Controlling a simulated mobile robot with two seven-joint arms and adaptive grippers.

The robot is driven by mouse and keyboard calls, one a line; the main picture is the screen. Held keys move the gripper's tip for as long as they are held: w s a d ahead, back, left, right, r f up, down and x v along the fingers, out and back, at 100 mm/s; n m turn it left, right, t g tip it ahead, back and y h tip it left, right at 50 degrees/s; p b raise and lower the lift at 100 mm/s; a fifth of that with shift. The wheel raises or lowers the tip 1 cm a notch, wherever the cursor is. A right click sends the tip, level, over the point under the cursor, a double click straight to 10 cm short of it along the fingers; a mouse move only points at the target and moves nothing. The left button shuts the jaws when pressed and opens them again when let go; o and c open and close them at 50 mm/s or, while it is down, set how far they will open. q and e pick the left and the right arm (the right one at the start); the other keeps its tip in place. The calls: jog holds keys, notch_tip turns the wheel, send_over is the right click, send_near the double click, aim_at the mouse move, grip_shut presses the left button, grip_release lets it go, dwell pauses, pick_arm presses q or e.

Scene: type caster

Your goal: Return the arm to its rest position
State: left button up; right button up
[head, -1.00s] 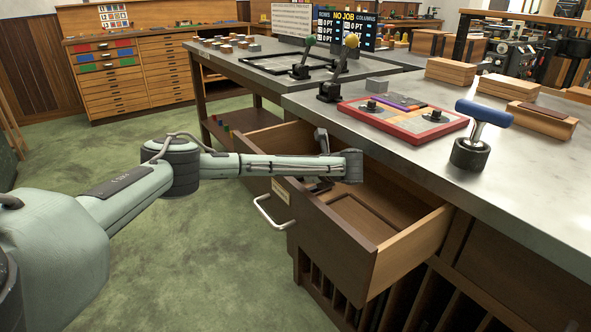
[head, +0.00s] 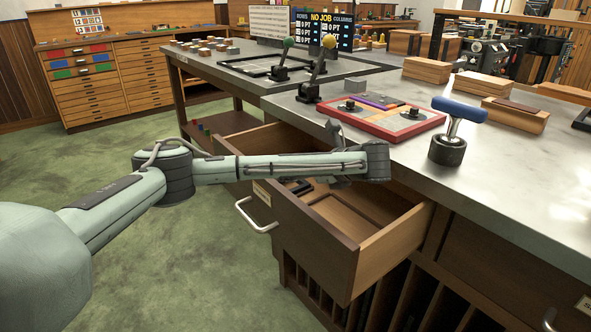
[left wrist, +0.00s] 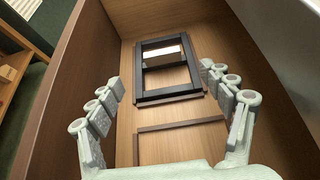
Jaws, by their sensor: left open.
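My left arm comes in from the left in the head view and reaches over an open wooden drawer (head: 392,243). My left gripper (left wrist: 165,103) is open in the left wrist view, its two fingers wide apart with nothing between them. In the head view it is mostly hidden behind my forearm. Below the fingers, a dark rectangular frame (left wrist: 139,75) lies on the drawer floor with a pale bar (left wrist: 164,52) inside it. The fingers appear apart from the frame. My right gripper is in neither view.
The drawer has a metal handle (head: 256,217) on its front. Green floor (head: 190,255) is open at left.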

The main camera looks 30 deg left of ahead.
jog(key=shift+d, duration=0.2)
